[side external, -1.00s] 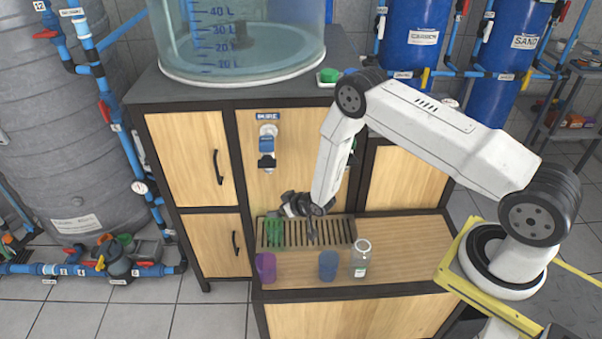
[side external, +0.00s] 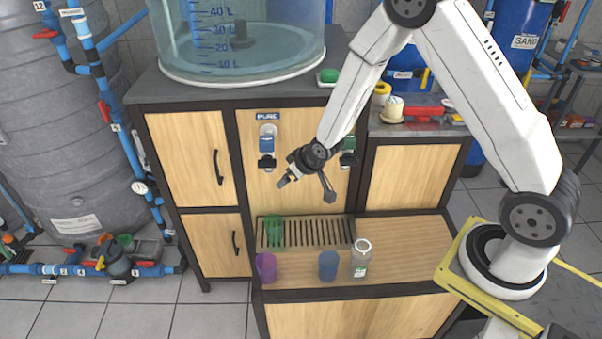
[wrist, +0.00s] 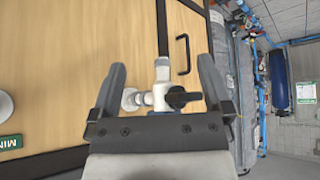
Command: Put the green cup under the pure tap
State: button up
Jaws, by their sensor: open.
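The green cup (side external: 273,232) stands upright on the left end of the slotted drip grate (side external: 310,233). It is below the pure tap (side external: 267,146), which has a blue body and a black spout under the PURE sign (side external: 268,116). My gripper (side external: 305,188) is open and empty, above and to the right of the cup and apart from it. In the wrist view, my gripper (wrist: 161,75) shows its two fingers spread, with nothing between them. A white tap fitting with a black lever (wrist: 165,97) shows beyond them; I cannot tell which tap it is.
A second tap with a green body (side external: 349,145) is on the right, partly behind my arm. The right part of the wooden shelf (side external: 410,250) is clear.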

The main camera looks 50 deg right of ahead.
jog(key=s+r+g, duration=0.2)
jog(key=s+r, duration=0.4)
jog(key=s, duration=0.4)
jog(key=s+a+r+g, duration=0.1)
jog(key=s+r+g, duration=0.1)
jog(key=s+r, duration=0.4)
jog(key=s, duration=0.3)
jog(key=shift+s+a, duration=0.3)
jog(key=shift+s, duration=0.1)
